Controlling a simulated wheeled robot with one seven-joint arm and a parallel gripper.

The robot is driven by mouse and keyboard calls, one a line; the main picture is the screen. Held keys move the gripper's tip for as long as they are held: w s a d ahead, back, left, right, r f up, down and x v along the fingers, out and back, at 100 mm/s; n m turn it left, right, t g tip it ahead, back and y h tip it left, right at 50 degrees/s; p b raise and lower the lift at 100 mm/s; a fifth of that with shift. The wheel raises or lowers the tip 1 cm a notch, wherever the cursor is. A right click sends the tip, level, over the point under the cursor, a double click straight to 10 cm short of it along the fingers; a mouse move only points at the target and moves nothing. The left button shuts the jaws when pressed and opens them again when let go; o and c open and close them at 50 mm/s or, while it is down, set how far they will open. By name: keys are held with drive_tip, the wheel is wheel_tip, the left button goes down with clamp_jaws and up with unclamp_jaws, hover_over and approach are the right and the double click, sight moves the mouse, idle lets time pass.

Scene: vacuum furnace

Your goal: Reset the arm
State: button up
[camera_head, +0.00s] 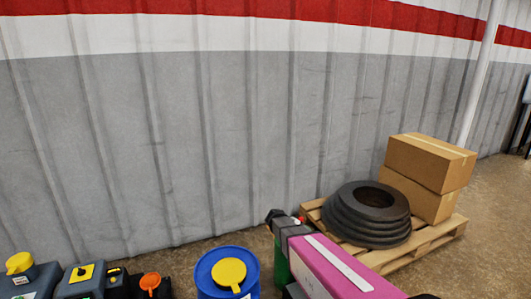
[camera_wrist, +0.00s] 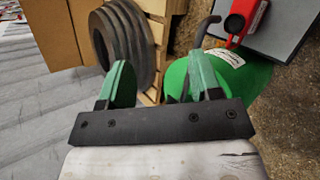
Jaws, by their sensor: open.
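My gripper (camera_wrist: 161,72) shows in the wrist view, with its two green fingers wide apart and nothing between them. Beyond the fingers are the black ring stack (camera_wrist: 103,38) at upper left and a green rounded object with a white label (camera_wrist: 242,84) at right. The right finger overlaps the green object in the picture; I cannot tell whether they touch. In the head view I cannot clearly make out the fingers.
In the head view, a pallet (camera_head: 436,236) bears black rings (camera_head: 362,231) and cardboard boxes (camera_head: 430,162). A blue drum (camera_head: 209,278) with a yellow cap (camera_head: 229,271) stands at bottom centre. Dark containers (camera_head: 32,281) line the lower left. A corrugated wall (camera_head: 250,120) stands behind.

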drive_tip(key=s+r+m+y, duration=0.3)
drive_tip(key=s+y, duration=0.2)
drive_tip(key=s, duration=0.4)
drive_tip(key=s+r+m+y, duration=0.3)
drive_tip(key=s+y, duration=0.2)
drive_tip(key=s, duration=0.4)
drive_tip(key=shift+s+d+r+g+y, duration=0.2)
drive_tip(key=shift+d+r+g+y, duration=0.1)
drive_tip(key=shift+y, duration=0.1)
drive_tip(key=shift+f, duration=0.1)
drive_tip(key=w+a+f+m+t+y, duration=0.2)
drive_tip(key=w+f+m+y, duration=0.1)
drive_tip(key=w+m+y, duration=0.3)
drive_tip(key=w+a+f+m+t+y, duration=0.2)
drive_tip(key=w+a+f+m+y, duration=0.15)
drive_tip(key=w+m, duration=0.35)
drive_tip(key=w+d+f+m+t+y, duration=0.2)
drive_tip(key=w+d+m+t, duration=0.9)
drive_tip(key=m, duration=0.6)
drive_tip(key=shift+g+h, duration=0.25)
drive_tip(key=shift+g, duration=0.25)
drive_tip(key=x, duration=1.1)
drive_tip(key=shift+w+r, duration=0.1)
drive_tip(key=shift+w, duration=0.25)
